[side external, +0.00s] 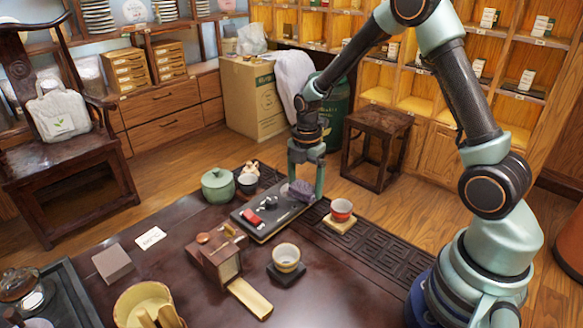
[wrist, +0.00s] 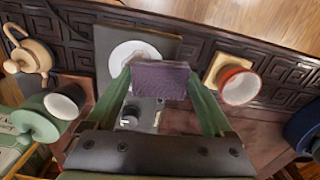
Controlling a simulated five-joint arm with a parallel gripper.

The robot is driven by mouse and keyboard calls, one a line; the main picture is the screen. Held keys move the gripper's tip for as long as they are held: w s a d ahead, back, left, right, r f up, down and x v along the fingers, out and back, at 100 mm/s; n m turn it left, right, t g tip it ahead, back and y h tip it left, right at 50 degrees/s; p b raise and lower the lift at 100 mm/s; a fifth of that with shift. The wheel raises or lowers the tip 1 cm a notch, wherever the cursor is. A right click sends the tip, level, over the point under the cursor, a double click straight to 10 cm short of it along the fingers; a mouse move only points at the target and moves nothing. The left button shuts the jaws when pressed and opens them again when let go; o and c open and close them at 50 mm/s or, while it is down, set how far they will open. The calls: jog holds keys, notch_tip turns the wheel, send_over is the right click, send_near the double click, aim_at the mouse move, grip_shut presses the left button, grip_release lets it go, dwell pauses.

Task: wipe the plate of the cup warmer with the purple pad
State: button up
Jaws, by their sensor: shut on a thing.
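My gripper (side external: 304,176) is shut on the purple pad (side external: 300,189), which spans between the green fingers in the wrist view (wrist: 160,80). The cup warmer (side external: 281,216) is a flat dark slab on the table, under the gripper. In the wrist view its round white plate (wrist: 128,53) sits on a grey square (wrist: 171,46). The pad overlaps the plate's lower right part there and hides some of it. I cannot tell whether pad and plate touch. A dark knob (wrist: 130,117) is on the slab's nearer part.
A red cup (side external: 341,209) on a wooden coaster stands right of the warmer. A green lidded pot (side external: 217,186) and a dark cup (side external: 247,184) stand left. A wooden box (side external: 214,258) and a pale cup (side external: 286,257) are in front.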

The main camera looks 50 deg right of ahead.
aim_at(287, 185)
jog(key=shift+w+f, duration=0.15)
jog(key=shift+w, duration=3)
jog(key=shift+s, duration=3.15)
jog(key=shift+r, duration=4.1)
